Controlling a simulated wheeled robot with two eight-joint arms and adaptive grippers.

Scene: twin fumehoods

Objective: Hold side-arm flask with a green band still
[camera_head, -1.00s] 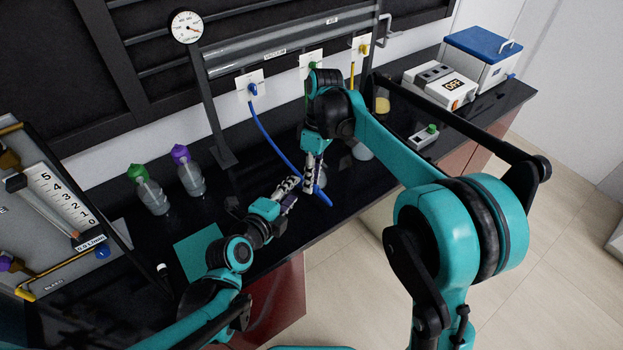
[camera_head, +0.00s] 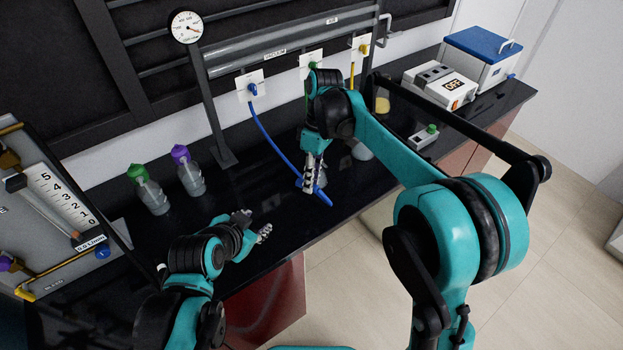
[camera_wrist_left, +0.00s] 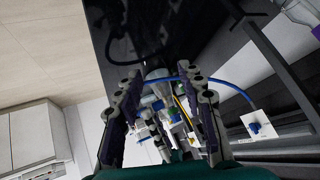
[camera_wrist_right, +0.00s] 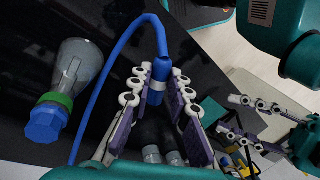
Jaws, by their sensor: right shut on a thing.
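The flask with a green band (camera_wrist_right: 72,72) shows in the right wrist view as a clear cone with a blue cap, left of my right gripper and apart from its fingers. In the head view, a pale flask shape (camera_head: 362,152) is partly hidden by my right arm; its band cannot be made out. My right gripper (camera_wrist_right: 158,88) is shut on the blue hose end (camera_wrist_right: 161,68); in the head view the hose end (camera_head: 322,196) hangs at its fingertips. My left gripper (camera_head: 262,228) is open and empty above the bench, left of the right one, touching no flask.
Two bottles, green-capped (camera_head: 152,193) and purple-capped (camera_head: 188,172), stand at the left. The blue hose runs to a wall valve (camera_head: 252,89). A small box with a green knob (camera_head: 424,137) and an OFF device (camera_head: 440,86) stand at the right. The bench middle (camera_head: 265,185) is mostly clear.

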